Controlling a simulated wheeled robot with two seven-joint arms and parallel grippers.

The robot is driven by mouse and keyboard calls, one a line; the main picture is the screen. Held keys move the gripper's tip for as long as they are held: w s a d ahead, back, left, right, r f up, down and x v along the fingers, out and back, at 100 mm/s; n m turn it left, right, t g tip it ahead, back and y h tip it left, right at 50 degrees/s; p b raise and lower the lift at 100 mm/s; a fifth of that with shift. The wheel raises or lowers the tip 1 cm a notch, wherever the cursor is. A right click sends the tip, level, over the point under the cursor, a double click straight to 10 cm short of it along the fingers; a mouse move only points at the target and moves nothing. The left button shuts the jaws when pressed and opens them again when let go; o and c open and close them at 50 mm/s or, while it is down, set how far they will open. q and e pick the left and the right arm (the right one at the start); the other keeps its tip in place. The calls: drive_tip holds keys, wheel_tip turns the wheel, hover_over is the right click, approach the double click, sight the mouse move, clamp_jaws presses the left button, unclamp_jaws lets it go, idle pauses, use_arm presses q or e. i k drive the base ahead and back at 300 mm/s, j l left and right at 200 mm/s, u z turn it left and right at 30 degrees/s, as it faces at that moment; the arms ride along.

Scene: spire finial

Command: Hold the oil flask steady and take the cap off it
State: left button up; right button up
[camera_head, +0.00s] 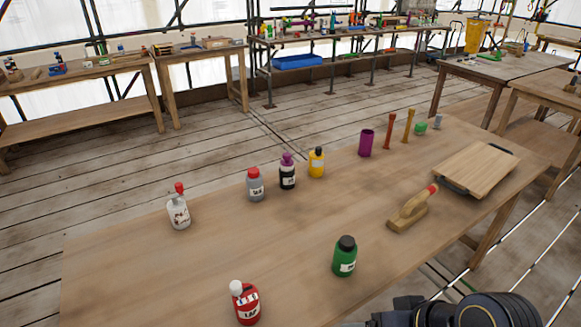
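Several capped bottles stand upright on the wooden table; I cannot tell by label which is the oil flask. A green bottle with a black cap (345,257) stands near the front edge. A red bottle with a white cap (246,303), its label seeming to read LAP, stands at the front left. Further back are a white bottle with a red top (179,212), a grey one with a red cap (255,186), a dark one with a purple top (287,174) and a yellow one with a black cap (316,163). Neither gripper's fingers show.
A wooden float (408,213) and a board (478,168) lie to the right. A purple cup (366,143), two upright brown tools and small green and grey items stand at the back right. The table's middle is clear. A dark part of mine shows at bottom right.

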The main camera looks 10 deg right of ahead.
sight(343, 263)
drive_tip(key=l, duration=1.3)
